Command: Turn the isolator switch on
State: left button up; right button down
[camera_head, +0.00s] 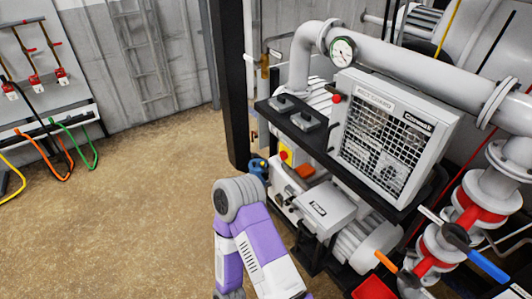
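The isolator switch (285,153) is a yellow plate with a red knob on the front of the pump unit, below the black shelf. It is small here, and I cannot tell its knob position. One purple and white arm of mine reaches up from the bottom middle, its grey rounded joint below and left of the switch. I cannot make out a gripper at its end, and no other gripper shows. No contact with the switch is visible.
A grey box with a mesh front (384,143) stands on the black shelf (305,135). A blue fitting (258,167) lies left of the switch. A black post (228,80) stands behind. Pipes with red valves (476,210) fill the right. The brown floor (130,200) at left is mostly clear.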

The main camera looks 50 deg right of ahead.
aim_at(284, 155)
jog(key=i, duration=1)
jog(key=z, duration=2.45)
jog(key=i, duration=0.5)
jog(key=z, duration=0.05)
jog(key=k, duration=0.5)
jog(key=u, duration=2.05)
jog(key=k, duration=0.85)
jog(key=z, duration=1.2)
jog(key=i, duration=0.35)
